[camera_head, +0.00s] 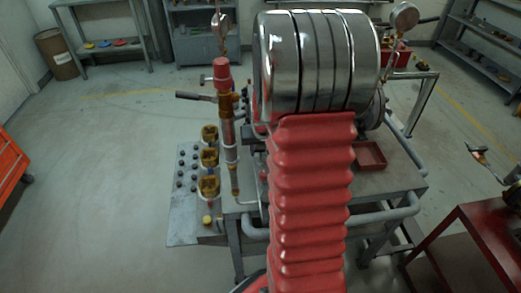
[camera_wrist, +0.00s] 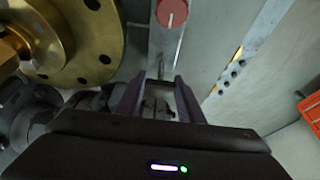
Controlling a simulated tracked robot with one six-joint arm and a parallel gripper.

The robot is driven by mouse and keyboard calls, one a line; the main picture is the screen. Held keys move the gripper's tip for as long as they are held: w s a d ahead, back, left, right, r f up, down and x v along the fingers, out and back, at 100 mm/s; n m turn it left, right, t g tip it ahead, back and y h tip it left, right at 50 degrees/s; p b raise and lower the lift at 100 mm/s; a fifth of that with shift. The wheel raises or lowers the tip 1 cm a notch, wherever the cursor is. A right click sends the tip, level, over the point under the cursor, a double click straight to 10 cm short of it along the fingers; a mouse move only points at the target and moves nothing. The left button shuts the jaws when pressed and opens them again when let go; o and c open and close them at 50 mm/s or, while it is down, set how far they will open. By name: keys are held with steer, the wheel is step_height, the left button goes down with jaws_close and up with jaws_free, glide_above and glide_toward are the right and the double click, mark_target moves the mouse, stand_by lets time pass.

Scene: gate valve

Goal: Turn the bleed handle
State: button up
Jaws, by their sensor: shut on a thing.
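In the wrist view my gripper (camera_wrist: 160,90) has its two dark fingers closed around a small dark piece, which I take to be the bleed handle. The fingers hide most of it, so its shape and angle cannot be told. A thin stem (camera_wrist: 161,66) shows just beyond the fingertips. A red round piece (camera_wrist: 172,13) with a pale line lies farther up the picture. A big brass flange (camera_wrist: 85,45) with bolt holes fills the upper left. My gripper does not show in the head view, where my arm hides the middle of the bench.
In the head view a brass and steel pipe with a red cap (camera_head: 221,70) and a dark lever (camera_head: 195,96) stands left of my arm. Several brass fittings (camera_head: 209,158) stand beside it. A red tray (camera_head: 370,155) is at right. Open floor (camera_head: 95,190) lies left.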

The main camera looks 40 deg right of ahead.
steer(key=shift+w, duration=0.1)
steer(key=o, duration=1.1)
steer(key=shift+c, duration=0.2)
steer(key=shift+r, duration=0.1)
steer(key=v, duration=1.3)
steer(key=shift+s+r, duration=0.2)
steer(key=shift+r, duration=0.05)
steer(key=shift+a, duration=0.1)
